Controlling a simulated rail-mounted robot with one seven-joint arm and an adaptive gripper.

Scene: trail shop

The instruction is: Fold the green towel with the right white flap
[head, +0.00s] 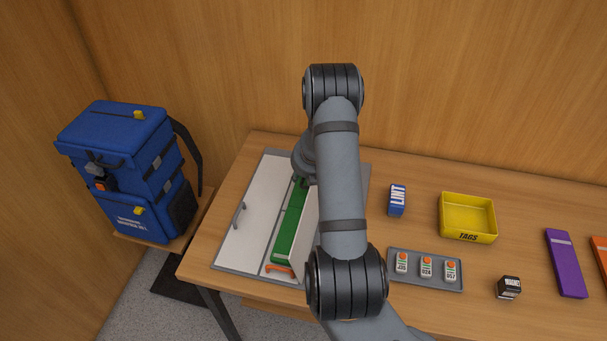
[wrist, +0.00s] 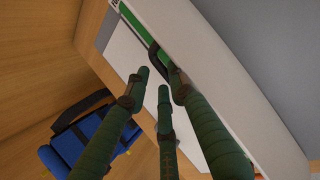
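The white folding board lies on the table, and its left flap (head: 250,210) is flat. The green towel (head: 291,225) shows as a narrow strip along the board's middle; a green strip also shows in the wrist view (wrist: 133,18). The right white flap (head: 306,232) is tilted up beside the towel, partly hidden by my arm; it fills much of the wrist view (wrist: 225,65). My gripper (wrist: 162,84) has its green fingers at the flap's dark handle (wrist: 160,58), with the right finger overlapping it. The fingertips stand somewhat apart; whether they grip the handle is unclear.
A blue backpack (head: 125,170) stands left of the table. Right of my arm are a blue LINT box (head: 397,200), a yellow TAGS bin (head: 467,202), a grey tray (head: 456,282) with tags, a small black box (head: 508,288) and a purple item (head: 566,264).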

